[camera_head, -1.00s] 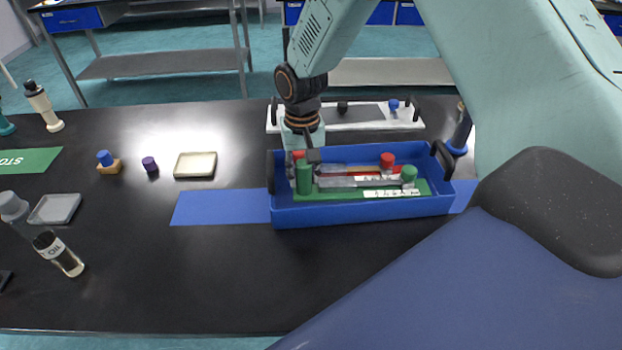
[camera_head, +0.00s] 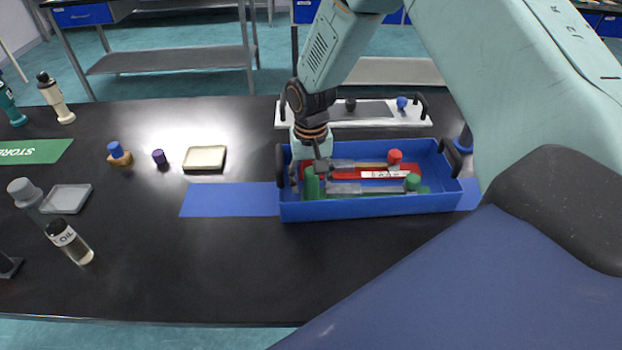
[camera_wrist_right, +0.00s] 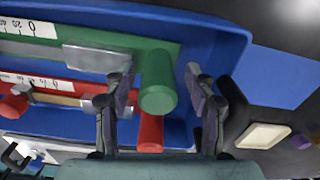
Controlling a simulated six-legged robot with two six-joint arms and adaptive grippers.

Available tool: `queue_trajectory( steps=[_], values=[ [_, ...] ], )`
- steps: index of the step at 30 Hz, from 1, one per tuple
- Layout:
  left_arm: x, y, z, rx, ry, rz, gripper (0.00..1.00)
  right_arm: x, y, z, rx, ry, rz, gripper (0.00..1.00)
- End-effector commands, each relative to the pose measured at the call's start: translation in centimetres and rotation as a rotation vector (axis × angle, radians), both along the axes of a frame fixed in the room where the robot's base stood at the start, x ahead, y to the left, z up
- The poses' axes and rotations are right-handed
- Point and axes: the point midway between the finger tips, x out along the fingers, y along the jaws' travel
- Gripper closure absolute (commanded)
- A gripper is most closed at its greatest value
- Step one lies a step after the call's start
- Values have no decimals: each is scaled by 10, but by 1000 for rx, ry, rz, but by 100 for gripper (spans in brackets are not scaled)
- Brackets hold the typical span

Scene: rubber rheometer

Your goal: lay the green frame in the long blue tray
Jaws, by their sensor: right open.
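The green frame (camera_head: 312,186) lies low inside the long blue tray (camera_head: 375,207), along its front wall, which hides most of its base. Its thick green post stands at the left end and a green knob (camera_head: 413,182) at the right. The wrist view shows the green frame (camera_wrist_right: 110,38) with a grey bar along it. My right gripper (camera_wrist_right: 160,90) is open, its fingers on either side of the green post with a gap at each side. In the head view, my right gripper (camera_head: 315,166) is over the tray's left end. My left gripper is not in view.
A red frame (camera_head: 372,172) lies beside the green one, further back in the tray. A white tray (camera_head: 425,118) stands behind. A blue mat (camera_head: 230,200) extends left under the tray. An oil bottle (camera_head: 70,243) and small items stand at left; the front table is clear.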

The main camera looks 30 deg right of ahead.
Motion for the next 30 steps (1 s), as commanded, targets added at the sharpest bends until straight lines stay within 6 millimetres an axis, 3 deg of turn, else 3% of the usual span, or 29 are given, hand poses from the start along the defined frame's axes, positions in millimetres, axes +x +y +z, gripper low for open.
queue_trajectory(
  steps=[8,21,30],
  values=[
    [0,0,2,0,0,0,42,1,0,13,0,-2,0,44],
    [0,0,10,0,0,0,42,1,0,97,0,-2,0,44],
    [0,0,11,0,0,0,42,0,0,120,0,0,0,44]
  ],
)
